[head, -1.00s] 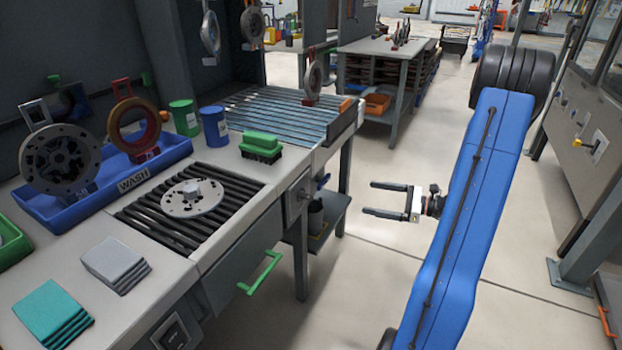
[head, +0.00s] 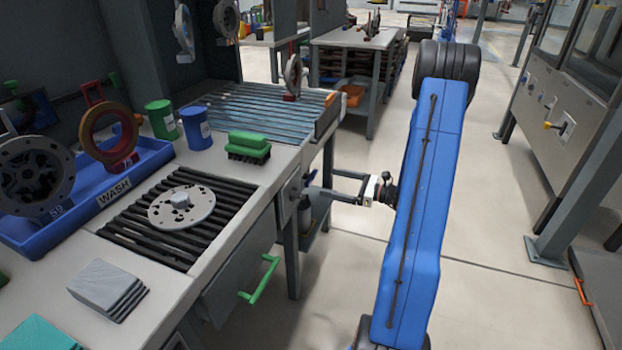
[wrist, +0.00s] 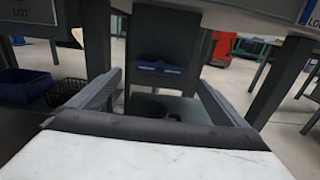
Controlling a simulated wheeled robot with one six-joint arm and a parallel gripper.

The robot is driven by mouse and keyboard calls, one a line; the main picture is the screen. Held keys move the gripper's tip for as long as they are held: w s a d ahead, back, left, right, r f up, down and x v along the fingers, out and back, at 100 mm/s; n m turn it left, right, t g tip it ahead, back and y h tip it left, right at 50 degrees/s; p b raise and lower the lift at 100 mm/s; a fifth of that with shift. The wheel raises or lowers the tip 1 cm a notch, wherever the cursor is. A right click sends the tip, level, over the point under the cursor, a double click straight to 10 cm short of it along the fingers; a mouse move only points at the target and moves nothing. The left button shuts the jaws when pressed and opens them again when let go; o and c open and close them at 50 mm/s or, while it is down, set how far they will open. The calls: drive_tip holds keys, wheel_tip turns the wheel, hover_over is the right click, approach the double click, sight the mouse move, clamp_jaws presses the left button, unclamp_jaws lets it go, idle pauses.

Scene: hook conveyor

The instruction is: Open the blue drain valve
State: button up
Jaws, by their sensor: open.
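The blue drain valve handle (head: 309,177) is on the front side of the wash bench, below the worktop edge. In the wrist view the blue valve handle (wrist: 158,68) lies level across a dark grey panel, ahead and between the finger tips. My gripper (head: 321,181) is open and empty, pointing left at the bench side, with its tips close to the handle. In the wrist view the two fingers of my gripper (wrist: 158,85) stand wide apart on either side of the handle. I see no contact; the exact gap is hard to tell.
The bench has a black slatted grate with a metal flange (head: 181,206), a green brush (head: 249,146) and a blue wash tray (head: 65,228). A green drawer handle (head: 262,280) sticks out from the bench front. A dark container (head: 304,215) stands below the valve.

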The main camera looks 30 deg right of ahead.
sight(313, 178)
drive_tip(key=x, duration=0.9)
drive_tip(key=c, duration=1)
drive_tip(key=shift+c, duration=0.2)
